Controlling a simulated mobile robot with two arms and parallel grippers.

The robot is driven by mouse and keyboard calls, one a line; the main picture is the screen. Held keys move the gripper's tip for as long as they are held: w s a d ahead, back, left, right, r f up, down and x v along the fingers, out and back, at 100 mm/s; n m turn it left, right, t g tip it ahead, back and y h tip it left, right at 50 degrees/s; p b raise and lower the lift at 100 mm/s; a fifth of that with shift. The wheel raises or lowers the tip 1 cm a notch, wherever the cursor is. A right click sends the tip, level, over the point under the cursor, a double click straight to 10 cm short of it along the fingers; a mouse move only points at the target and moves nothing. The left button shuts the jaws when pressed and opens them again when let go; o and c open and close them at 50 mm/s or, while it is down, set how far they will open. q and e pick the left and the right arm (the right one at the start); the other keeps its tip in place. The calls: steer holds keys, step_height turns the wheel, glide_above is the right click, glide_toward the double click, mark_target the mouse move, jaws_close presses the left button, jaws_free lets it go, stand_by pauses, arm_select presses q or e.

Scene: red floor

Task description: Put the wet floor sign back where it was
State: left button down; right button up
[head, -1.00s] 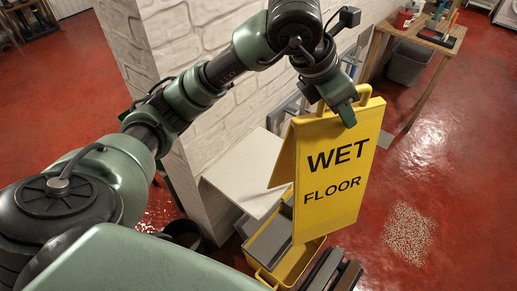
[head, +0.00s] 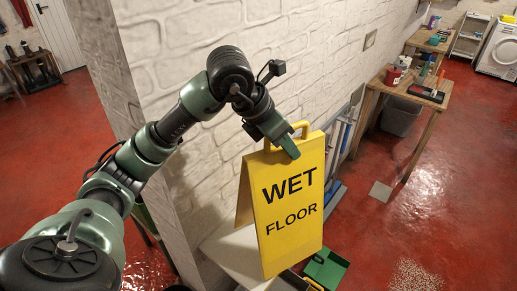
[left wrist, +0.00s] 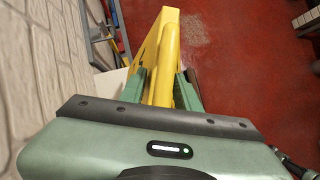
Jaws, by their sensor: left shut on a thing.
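The yellow wet floor sign (head: 288,222) hangs upright from my left gripper (head: 292,143) in the head view, beside the white brick wall. Its printed face is towards me, and its two panels are slightly spread. The gripper is shut on the handle at the top. In the left wrist view the yellow handle (left wrist: 164,75) lies between the green fingers (left wrist: 162,88). The sign is held in the air; its lower edge is above the things below. My right gripper is not in view.
A pale board or box top (head: 232,252) and a green dustpan-like thing (head: 328,268) lie below the sign. A speckled patch (head: 415,276) is on the red floor at lower right. A wooden table (head: 428,100) and grey bin (head: 400,118) stand further back. Floor right of the sign is open.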

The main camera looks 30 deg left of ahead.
arm_select(q)
steer(key=a+p, duration=0.2)
steer(key=a, duration=0.5)
step_height(320, 180, down, 7)
steer(key=p, duration=0.3)
steer(key=shift+w+a, duration=0.3)
steer(key=shift+a, duration=0.1)
steer(key=c, duration=1)
jaws_free()
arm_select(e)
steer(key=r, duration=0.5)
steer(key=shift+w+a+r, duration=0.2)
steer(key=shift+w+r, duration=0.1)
arm_select(q)
steer(key=b+v, duration=0.3)
steer(key=v, duration=0.9)
steer(key=shift+b, duration=0.3)
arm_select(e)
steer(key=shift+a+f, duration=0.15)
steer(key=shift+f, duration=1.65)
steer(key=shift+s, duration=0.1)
